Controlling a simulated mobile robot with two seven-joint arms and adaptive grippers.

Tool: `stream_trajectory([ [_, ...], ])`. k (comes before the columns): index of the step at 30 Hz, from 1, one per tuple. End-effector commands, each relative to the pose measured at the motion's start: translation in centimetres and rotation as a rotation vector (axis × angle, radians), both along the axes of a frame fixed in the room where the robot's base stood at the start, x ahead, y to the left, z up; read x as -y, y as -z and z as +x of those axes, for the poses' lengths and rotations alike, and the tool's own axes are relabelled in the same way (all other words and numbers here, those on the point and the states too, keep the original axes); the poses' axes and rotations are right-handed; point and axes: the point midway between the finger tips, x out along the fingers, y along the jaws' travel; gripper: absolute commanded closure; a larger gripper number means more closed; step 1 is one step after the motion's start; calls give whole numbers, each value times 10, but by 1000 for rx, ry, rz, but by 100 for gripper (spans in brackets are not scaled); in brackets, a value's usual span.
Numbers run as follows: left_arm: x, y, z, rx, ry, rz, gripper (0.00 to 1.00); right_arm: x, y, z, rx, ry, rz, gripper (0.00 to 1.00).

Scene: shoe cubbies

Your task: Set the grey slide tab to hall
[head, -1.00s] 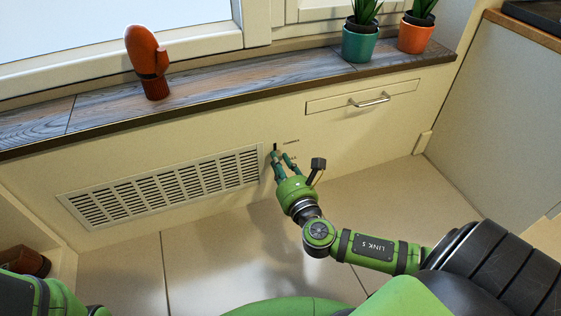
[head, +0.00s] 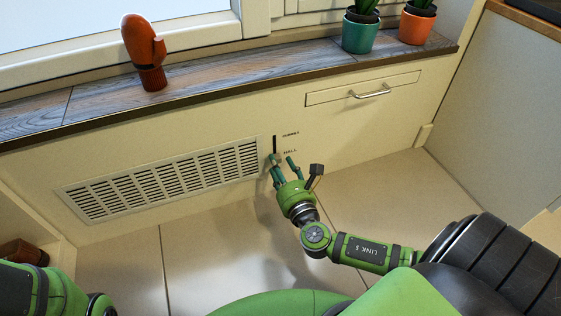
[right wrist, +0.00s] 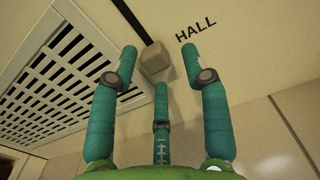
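The grey slide tab (right wrist: 155,57) is a small block on the cream panel, just left of the printed word HALL (right wrist: 196,28) in the right wrist view. In the head view the tab (head: 275,158) sits at the lower end of a dark vertical slot (head: 275,143), level with the HALL label (head: 290,151). An upper label (head: 291,134) is too small to read surely. My right gripper (head: 281,161) is open, its fingers spread around and just below the tab; a gap shows between tab and fingers in the wrist view. My left gripper is out of view.
A vent grille (head: 165,180) lies left of the slot. A drawer with a metal handle (head: 370,91) is to the upper right. The sill above holds an orange mitten-like object (head: 144,52) and two potted plants (head: 361,30). The floor below is clear.

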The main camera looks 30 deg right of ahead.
Motion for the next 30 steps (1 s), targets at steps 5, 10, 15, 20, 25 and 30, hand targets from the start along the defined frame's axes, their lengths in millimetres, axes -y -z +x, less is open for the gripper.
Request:
stream_trajectory([
  [5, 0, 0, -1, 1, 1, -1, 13, 0, -25, 0, 6, -1, 2, 53],
  [10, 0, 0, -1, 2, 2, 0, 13, 1, -59, 1, 7, 1, 0, 53],
  [15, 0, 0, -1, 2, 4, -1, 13, 3, -86, 1, 5, 6, -3, 53],
  [20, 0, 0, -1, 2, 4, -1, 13, 4, -98, 1, 4, 9, -6, 53],
  [25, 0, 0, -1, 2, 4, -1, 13, 4, -101, 1, 5, 10, -6, 53],
  [30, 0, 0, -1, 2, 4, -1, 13, 3, -100, 1, 3, 5, -5, 53],
])
